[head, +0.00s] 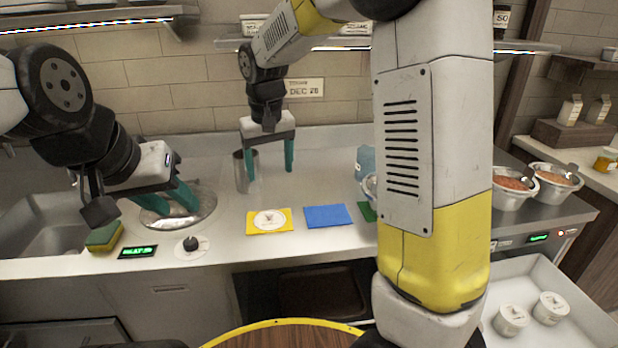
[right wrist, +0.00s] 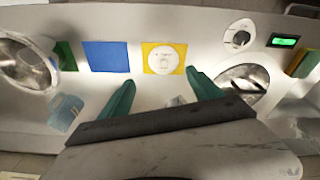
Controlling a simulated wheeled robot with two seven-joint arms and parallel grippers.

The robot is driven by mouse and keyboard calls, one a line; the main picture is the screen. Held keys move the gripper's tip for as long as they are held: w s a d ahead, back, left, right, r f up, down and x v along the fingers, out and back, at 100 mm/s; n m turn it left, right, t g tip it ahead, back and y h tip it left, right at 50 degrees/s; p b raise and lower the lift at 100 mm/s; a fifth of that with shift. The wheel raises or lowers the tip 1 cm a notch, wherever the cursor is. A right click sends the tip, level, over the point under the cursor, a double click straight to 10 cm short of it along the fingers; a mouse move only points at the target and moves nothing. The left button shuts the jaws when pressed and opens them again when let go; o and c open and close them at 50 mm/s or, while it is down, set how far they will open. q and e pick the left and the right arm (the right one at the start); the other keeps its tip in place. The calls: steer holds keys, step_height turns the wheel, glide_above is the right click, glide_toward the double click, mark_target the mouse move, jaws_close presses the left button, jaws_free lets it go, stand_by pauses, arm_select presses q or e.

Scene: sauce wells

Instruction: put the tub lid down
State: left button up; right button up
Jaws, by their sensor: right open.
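The tub lid (head: 269,220) is a white disc with a printed label. It lies flat on the yellow mat (head: 286,228) on the counter; the right wrist view shows the lid (right wrist: 163,59) within the mat's edges. My right gripper (head: 270,170) is open and empty, above the counter behind the yellow mat and apart from the lid. Its two teal fingers (right wrist: 163,88) spread wide in the right wrist view. My left gripper (head: 180,209) is over the round metal well (head: 208,207) at the left, its teal fingers apart with nothing seen between them.
A blue mat (head: 328,216) and a partly hidden green mat (head: 367,212) lie right of the yellow one. A metal cup (head: 241,172) stands behind my right gripper. A sponge (head: 104,236) and a knob (head: 190,244) are at left.

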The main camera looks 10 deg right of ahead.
steer(key=s+d+r+m+t+y, duration=0.1)
steer(key=s+d+r+t, duration=0.1)
steer(key=s+d, duration=0.4)
steer(key=s+d+r+m+t+y, duration=0.1)
steer(key=s+d+r, duration=0.3)
steer(key=s, duration=1.1)
steer(key=d+t, duration=0.1)
steer(key=d, duration=0.1)
steer(key=shift+s+d+r, duration=0.15)
steer(key=shift+s+d, duration=0.05)
steer(key=shift+d, duration=0.2)
